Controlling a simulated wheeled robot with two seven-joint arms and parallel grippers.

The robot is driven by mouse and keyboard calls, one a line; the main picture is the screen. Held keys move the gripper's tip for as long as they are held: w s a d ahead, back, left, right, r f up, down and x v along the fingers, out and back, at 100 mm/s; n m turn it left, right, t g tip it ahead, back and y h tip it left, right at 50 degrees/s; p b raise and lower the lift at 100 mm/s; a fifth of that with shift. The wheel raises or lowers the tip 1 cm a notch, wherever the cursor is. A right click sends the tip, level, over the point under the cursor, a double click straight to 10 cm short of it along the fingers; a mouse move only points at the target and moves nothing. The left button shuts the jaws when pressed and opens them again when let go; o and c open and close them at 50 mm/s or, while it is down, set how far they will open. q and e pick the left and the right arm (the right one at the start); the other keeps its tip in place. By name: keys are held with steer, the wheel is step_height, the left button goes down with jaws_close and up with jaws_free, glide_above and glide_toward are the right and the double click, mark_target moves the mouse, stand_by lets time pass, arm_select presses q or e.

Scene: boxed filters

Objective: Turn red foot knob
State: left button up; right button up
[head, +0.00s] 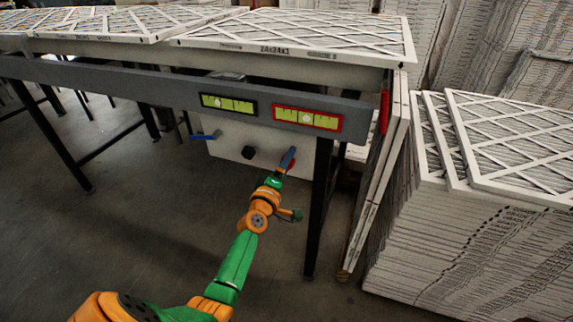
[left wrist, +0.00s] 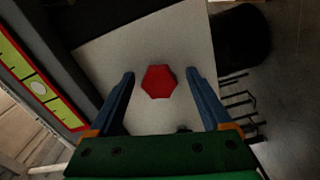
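The red knob (left wrist: 158,81) is a hexagon on a pale panel (left wrist: 95,55). In the left wrist view it sits between and ahead of the two blue fingers of my left gripper (left wrist: 160,74), with a gap on both sides. The fingers are apart and hold nothing. In the head view my left gripper (head: 286,160) reaches the panel (head: 226,148) under the table, and only a small red bit of the knob (head: 292,165) shows beside the fingers. My right gripper is in neither view.
A black knob (head: 248,153) and a blue handle (head: 206,136) are to the left. A dark table leg (head: 318,205) stands close right. Stacked filters (head: 465,240) fill the right; the floor at left is clear.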

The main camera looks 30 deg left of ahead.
arm_select(q)
steer(key=shift+s, duration=0.15)
steer(key=p+v, duration=0.1)
steer(key=v, duration=0.5)
steer(key=shift+s, duration=0.35)
steer(key=shift+d, duration=0.15)
